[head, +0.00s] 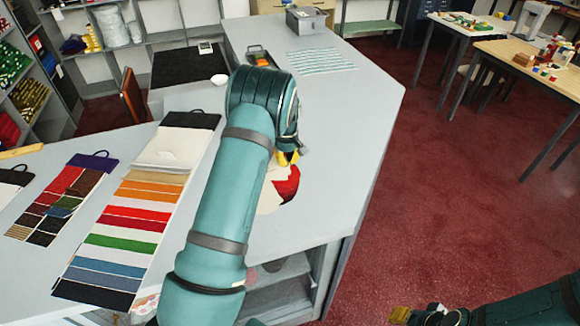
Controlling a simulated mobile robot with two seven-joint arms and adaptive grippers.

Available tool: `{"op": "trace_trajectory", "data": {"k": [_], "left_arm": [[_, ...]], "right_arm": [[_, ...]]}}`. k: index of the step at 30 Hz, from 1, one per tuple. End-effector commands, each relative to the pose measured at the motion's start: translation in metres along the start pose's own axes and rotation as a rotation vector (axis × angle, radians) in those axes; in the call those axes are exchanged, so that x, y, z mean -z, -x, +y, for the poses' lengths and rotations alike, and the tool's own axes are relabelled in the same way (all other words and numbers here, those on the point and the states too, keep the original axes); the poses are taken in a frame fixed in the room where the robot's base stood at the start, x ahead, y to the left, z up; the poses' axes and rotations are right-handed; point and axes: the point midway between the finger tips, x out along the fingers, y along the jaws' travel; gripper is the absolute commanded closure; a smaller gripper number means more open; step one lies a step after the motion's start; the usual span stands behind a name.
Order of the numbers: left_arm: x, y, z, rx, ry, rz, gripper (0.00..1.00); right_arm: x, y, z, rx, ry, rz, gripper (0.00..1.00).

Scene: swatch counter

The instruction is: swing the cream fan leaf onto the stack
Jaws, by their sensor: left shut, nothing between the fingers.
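A fan of leaves lies on the grey counter (335,120), partly hidden behind my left arm. A cream leaf (268,199) shows at its lower left, and a red leaf (287,187) at its right. How the leaves overlap, and any stack beneath them, I cannot tell. My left gripper (287,158), with yellow fingertips, is shut and empty at the fan's upper edge. Whether it touches a leaf is unclear. My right gripper (401,314) is at the bottom edge, low over the floor side, away from the counter; its opening cannot be made out.
Long swatch cards (132,215) and a shorter plaid one (62,198) lie at left. A black mat (188,65), white bowl (220,79), dark tray (259,57), striped sheet (320,60) and grey box (306,19) are farther back. The counter's right part is clear.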

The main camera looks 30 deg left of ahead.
Motion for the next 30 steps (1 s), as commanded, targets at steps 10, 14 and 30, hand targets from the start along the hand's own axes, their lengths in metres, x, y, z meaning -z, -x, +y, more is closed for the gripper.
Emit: {"op": "trace_trajectory", "data": {"k": [10,14,30], "left_arm": [[0.031,-0.003,-0.010,0.006,0.276,-0.002,1.00],[0.038,-0.002,-0.013,0.006,0.348,-0.002,1.00],[0.047,-0.003,-0.018,0.008,0.449,-0.004,1.00]], "right_arm": [[0.000,-0.003,0.001,-0.001,0.000,0.000,0.68],[0.000,-0.004,0.001,-0.001,0.000,0.000,0.68],[-0.001,-0.004,0.001,-0.001,0.000,0.000,0.68]]}}
